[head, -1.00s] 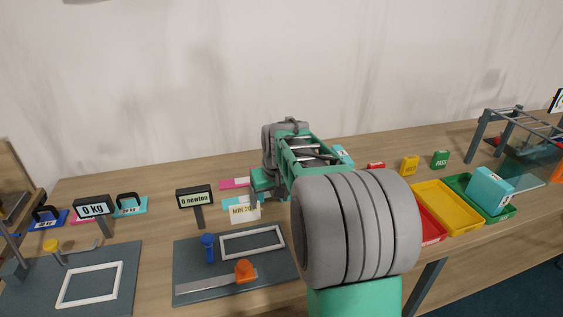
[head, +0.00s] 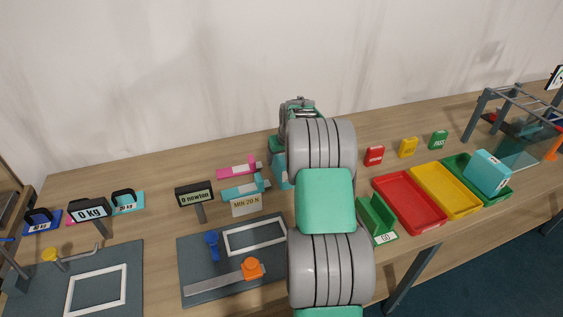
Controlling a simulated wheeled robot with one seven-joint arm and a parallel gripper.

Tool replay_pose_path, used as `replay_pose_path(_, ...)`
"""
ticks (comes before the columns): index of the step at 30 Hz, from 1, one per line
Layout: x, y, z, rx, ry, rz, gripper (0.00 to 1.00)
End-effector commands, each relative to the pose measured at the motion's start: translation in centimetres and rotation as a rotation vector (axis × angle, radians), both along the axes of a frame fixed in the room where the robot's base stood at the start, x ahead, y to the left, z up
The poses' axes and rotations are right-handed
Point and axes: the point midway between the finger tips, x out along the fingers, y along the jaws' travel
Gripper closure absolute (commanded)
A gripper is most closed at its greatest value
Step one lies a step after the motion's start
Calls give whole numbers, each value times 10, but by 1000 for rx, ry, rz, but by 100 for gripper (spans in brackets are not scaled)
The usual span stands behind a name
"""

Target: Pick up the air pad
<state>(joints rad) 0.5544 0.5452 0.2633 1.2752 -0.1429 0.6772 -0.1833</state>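I cannot tell for certain which thing is the air pad. A flat pink piece (head: 237,172) and a flat turquoise piece (head: 240,193) lie on the table behind the sign reading MIN 20 N (head: 246,206), each with a small raised part at its right end. A turquoise box (head: 487,172) sits in the green tray (head: 500,197) at the right. My arm reaches up the middle of the head view, with its far end just right of the pink and turquoise pieces. My gripper's fingers are hidden behind the arm, so their state does not show.
A red tray (head: 407,222) and a yellow tray (head: 462,211) stand beside the green one. A dark board (head: 197,275) with a white frame and the 0 newton display (head: 194,195) stand left. Bare table lies behind.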

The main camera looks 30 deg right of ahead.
Motion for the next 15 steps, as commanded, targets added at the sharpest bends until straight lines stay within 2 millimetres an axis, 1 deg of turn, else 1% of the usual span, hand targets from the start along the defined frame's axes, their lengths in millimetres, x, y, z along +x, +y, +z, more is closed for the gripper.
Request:
replay_pose_path(4,7,0,-11,-2,-2,3,25)
replay_pose_path(15,7,3,-13,-1,-2,6,25)
